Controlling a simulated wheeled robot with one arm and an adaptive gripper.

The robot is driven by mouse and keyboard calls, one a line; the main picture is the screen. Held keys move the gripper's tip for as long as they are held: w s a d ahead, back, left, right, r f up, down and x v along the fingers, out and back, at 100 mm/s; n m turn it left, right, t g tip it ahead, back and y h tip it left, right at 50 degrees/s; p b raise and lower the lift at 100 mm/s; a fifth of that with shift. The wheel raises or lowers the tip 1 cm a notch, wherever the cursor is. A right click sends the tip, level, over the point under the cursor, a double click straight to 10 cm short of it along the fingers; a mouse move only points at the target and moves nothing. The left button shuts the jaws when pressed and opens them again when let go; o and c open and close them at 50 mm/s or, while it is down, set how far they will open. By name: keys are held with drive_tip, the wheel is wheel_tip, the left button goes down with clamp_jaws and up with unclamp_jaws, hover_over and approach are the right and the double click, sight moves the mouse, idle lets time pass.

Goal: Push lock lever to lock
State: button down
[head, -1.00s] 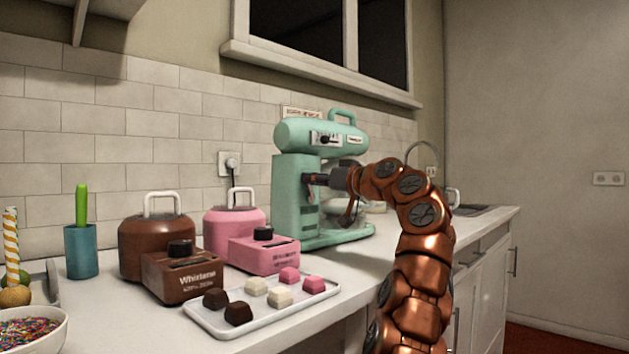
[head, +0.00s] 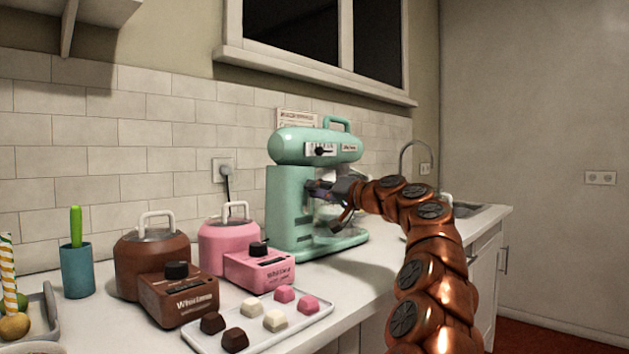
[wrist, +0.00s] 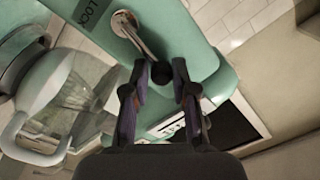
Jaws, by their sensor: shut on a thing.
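The mint-green stand mixer (head: 290,215) stands on the counter against the tiled wall. In the wrist view, its lock lever (wrist: 128,28) is a metal arm ending in a round black knob (wrist: 160,73), beside the printed word LOCK (wrist: 88,10). My gripper (wrist: 160,70) is shut on the knob, with one finger on each side of it. In the head view, my gripper (head: 318,190) reaches the side of the mixer's column from the right. The lever is too small to make out there.
A glass mixing bowl (wrist: 60,100) sits beside the column. A sink lies at the right.

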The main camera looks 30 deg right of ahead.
drive_tip(key=shift+w+d+f+m+p, duration=0.1)
drive_tip(key=shift+d+m+p, duration=0.25)
drive_tip(key=shift+m+p, duration=0.65)
drive_tip(key=shift+w+d+f+m+p, duration=0.1)
drive_tip(key=shift+d+m+p, duration=0.2)
drive_tip(key=shift+m+p, duration=0.65)
drive_tip(key=c, duration=1)
unclamp_jaws()
drive_tip(key=shift+o, duration=0.2)
drive_tip(key=shift+s+d, duration=0.1)
drive_tip(key=v, duration=1.2)
